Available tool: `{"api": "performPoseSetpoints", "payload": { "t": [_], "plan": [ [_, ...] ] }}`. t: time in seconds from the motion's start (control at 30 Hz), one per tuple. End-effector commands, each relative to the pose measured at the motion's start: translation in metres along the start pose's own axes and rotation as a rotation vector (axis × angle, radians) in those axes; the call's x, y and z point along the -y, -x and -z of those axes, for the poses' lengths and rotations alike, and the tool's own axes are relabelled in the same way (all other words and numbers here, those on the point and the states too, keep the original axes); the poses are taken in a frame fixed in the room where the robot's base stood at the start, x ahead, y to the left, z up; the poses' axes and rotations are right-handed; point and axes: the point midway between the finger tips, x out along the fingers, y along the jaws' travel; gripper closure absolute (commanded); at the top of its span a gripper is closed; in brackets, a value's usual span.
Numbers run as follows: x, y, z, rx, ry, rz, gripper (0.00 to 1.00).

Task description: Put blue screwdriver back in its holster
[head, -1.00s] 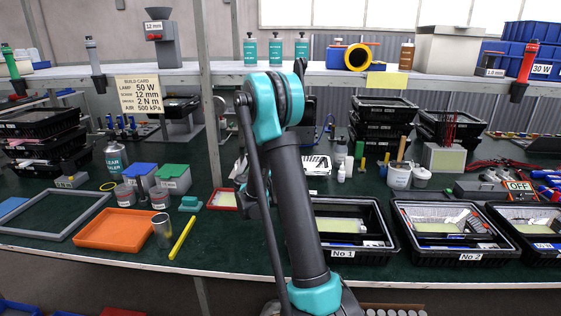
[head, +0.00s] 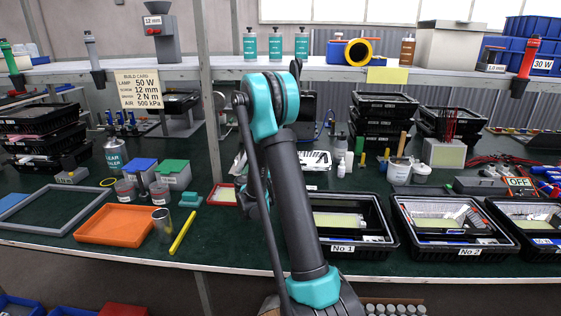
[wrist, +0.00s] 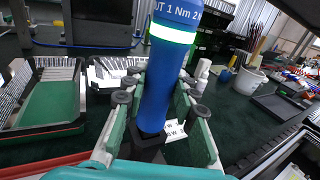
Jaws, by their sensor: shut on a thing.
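The blue screwdriver (wrist: 165,75) is a thick blue tool with white lettering and a pale green band near its top. In the wrist view it stands nearly upright, leaning slightly, between the fingers of my gripper (wrist: 160,106), which is shut on it. Its lower end runs into a black part (wrist: 148,148) that I cannot identify surely. In the head view my arm hides the gripper and the blue screwdriver. I cannot make out an empty holster. Black holsters on the shelf edge hold a grey screwdriver (head: 91,52) and a red screwdriver (head: 529,60).
The shelf (head: 205,70) runs behind the workbench, with an upright post (head: 207,95) left of my arm. Black trays No 1 (head: 345,249) and No 2 (head: 470,251) stand at the front right. An orange tray (head: 115,224) and yellow stick (head: 183,232) lie front left.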

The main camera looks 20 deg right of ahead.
Motion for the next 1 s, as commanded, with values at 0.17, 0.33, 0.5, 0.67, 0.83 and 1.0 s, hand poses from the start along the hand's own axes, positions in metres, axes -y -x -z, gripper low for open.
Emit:
{"api": "performPoseSetpoints", "payload": {
  "t": [0.17, 0.33, 0.5, 0.67, 0.83, 1.0],
  "plan": [
    [0.0, 0.0, 0.004, 0.001, 0.0, 0.0, 1.0],
    [0.0, 0.0, 0.008, 0.001, 0.0, 0.0, 1.0],
    [0.0, 0.0, 0.011, 0.001, 0.0, 0.0, 1.0],
    [0.0, 0.0, 0.015, 0.001, 0.0, 0.0, 1.0],
    [0.0, 0.0, 0.017, 0.001, 0.0, 0.0, 0.68],
    [0.0, 0.0, 0.017, 0.0, 0.0, 0.0, 0.49]
  ]
}}
